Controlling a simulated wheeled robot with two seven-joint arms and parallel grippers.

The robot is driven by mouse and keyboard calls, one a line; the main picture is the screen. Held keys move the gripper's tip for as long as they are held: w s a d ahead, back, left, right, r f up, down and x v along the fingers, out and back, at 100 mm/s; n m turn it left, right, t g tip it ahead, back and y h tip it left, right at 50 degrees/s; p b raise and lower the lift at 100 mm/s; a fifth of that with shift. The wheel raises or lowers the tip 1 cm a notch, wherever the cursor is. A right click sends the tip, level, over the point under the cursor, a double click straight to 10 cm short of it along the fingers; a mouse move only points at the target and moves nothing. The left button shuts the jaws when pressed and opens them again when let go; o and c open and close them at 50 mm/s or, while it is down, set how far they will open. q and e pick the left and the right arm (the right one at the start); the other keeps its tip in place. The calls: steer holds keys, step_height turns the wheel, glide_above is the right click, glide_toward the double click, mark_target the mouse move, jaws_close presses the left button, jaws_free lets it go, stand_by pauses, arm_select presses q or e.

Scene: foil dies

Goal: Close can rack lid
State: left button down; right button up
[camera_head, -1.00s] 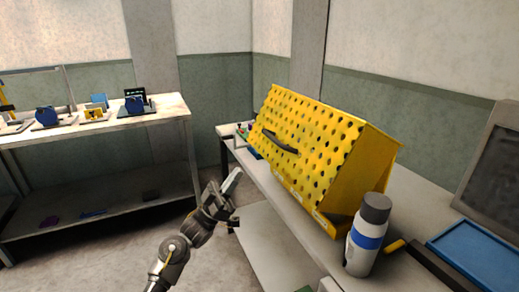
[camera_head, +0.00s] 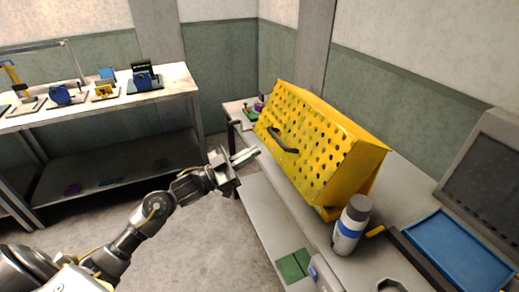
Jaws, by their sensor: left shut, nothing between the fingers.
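The yellow can rack (camera_head: 360,178) stands on the grey bench at the right. Its perforated yellow lid (camera_head: 310,148) slopes down over the front and looks shut, with a black handle (camera_head: 284,140) on it. Whether the lid sits fully flush cannot be told. My left gripper (camera_head: 247,156) is shut and empty, in front of the lid and left of the handle, apart from both. My right gripper is not in view.
A white bottle with a grey cap and blue band (camera_head: 346,235) stands near the rack's close end. A blue tray (camera_head: 460,255) lies at the right. A shelf table (camera_head: 150,108) with several fixtures stands at the back left. Floor between is clear.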

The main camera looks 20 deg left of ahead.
mark_target(279, 143)
arm_select(q)
steer(key=w+d+p, duration=0.2)
steer(key=w, duration=0.1)
steer(key=w+d+r+p, duration=0.1)
steer(key=w+d+p, duration=0.1)
steer(key=w+d, duration=0.1)
steer(key=shift+d+r, duration=0.15)
steer(key=shift+d, duration=0.15)
steer(key=shift+w+a+f, duration=0.1)
steer(key=shift+w+f, duration=0.05)
steer(key=shift+f, duration=0.75)
